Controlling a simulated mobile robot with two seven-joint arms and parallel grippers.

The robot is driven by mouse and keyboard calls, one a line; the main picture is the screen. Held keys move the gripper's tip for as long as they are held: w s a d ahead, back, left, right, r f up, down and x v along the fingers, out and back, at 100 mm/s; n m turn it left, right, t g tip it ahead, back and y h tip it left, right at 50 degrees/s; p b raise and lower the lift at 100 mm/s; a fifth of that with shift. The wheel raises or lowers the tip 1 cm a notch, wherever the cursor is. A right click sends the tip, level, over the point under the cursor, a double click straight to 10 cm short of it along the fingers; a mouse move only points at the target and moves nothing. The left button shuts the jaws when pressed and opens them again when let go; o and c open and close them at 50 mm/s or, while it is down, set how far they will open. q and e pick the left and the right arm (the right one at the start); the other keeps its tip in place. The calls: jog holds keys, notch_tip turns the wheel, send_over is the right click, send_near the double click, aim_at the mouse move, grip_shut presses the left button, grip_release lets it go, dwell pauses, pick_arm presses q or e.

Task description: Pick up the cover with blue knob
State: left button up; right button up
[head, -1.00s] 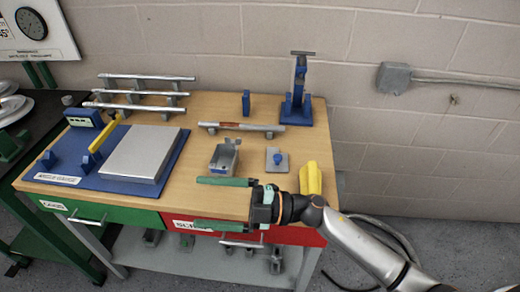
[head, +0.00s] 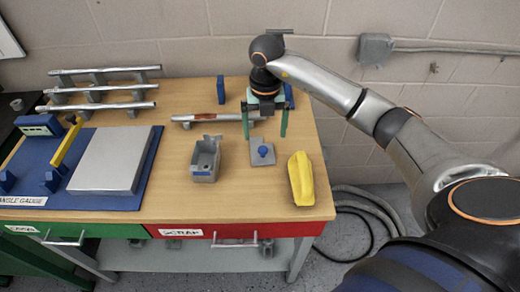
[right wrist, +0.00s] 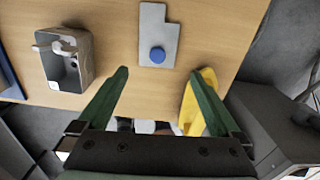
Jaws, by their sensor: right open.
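The cover, a flat grey plate (head: 257,159) with a blue knob (head: 263,151), lies on the wooden table. In the right wrist view the plate (right wrist: 153,18) and its blue knob (right wrist: 157,55) show beyond the fingertips, centred between them. My right gripper (head: 265,137) points down above the table, its green fingers wide apart and empty, close to the cover. In the right wrist view its open fingers (right wrist: 160,71) show with nothing between them. My left gripper is not in view.
A grey open box (head: 205,160) stands left of the cover and a yellow piece (head: 300,179) lies to its right. A rod on supports (head: 198,117) is behind. A blue gauge board (head: 100,201) with a grey plate fills the left. Bare wood lies in front.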

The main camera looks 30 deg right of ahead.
aim_at(263, 149)
notch_tip(263, 149, down, 3)
jog(key=shift+f, duration=0.15)
jog(key=shift+w+a+f+p, duration=0.1)
jog(key=shift+f+p, duration=0.1)
jog(key=shift+f, duration=0.7)
jog(key=shift+w+d+f+p, duration=0.1)
jog(key=shift+f+p, duration=0.15)
jog(key=shift+f, duration=0.65)
jog(key=shift+w+a+f+p, duration=0.1)
jog(key=shift+f+p, duration=0.1)
jog(key=shift+f, duration=0.7)
jog(key=shift+r, duration=0.1)
jog(key=c, duration=1.2)
